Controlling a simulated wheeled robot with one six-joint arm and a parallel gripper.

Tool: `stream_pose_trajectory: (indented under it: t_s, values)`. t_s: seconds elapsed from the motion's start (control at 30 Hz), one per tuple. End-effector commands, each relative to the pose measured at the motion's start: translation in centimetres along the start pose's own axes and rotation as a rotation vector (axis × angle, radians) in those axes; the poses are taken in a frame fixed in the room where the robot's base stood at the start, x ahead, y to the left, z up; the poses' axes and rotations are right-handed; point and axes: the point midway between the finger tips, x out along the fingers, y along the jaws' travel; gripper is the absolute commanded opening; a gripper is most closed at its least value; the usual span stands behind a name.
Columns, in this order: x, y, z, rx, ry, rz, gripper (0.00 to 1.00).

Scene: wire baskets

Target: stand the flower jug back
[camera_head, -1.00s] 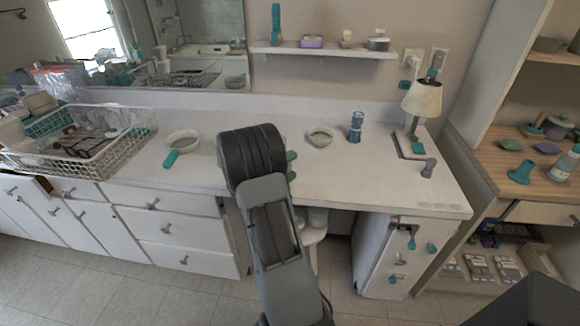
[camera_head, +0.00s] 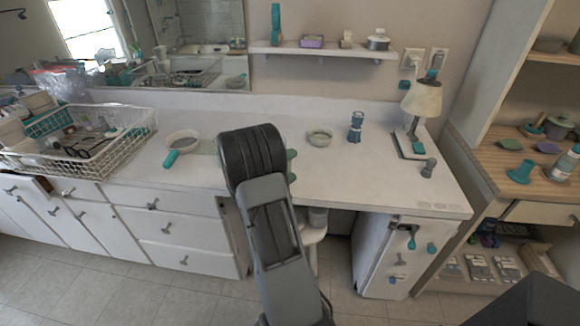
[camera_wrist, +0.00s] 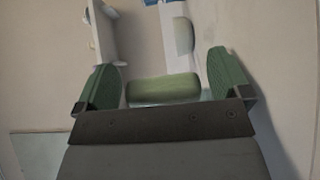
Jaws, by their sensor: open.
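My gripper (camera_wrist: 163,92) is open, with its two green fingers spread in the wrist view. A green rounded piece (camera_wrist: 163,89) shows between the fingers, with a pale part (camera_wrist: 184,36) beyond it. I cannot tell whether this is the flower jug, nor whether the fingers touch it. No jug with flowers can be made out for certain in either view.
The white counter (camera_head: 385,180) carries a pan (camera_head: 183,141) with a teal handle, a bowl (camera_head: 320,137), a blue bottle (camera_head: 355,127) and a lamp (camera_head: 421,100). A wire basket (camera_head: 118,147) stands at left. A teal vessel (camera_head: 521,172) stands on the wooden shelf at right.

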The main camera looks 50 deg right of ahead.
Motion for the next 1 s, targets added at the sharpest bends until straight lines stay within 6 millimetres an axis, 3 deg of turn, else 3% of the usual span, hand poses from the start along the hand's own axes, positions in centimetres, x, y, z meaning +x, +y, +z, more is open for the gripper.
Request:
stream_pose_trajectory:
  t_s: [0.53,1.0]
  values:
    - [-0.1,0.0,0.0,0.001,0.0,0.0,0.88]
    - [-1.6,0.0,0.0,0.001,0.0,0.001,0.88]
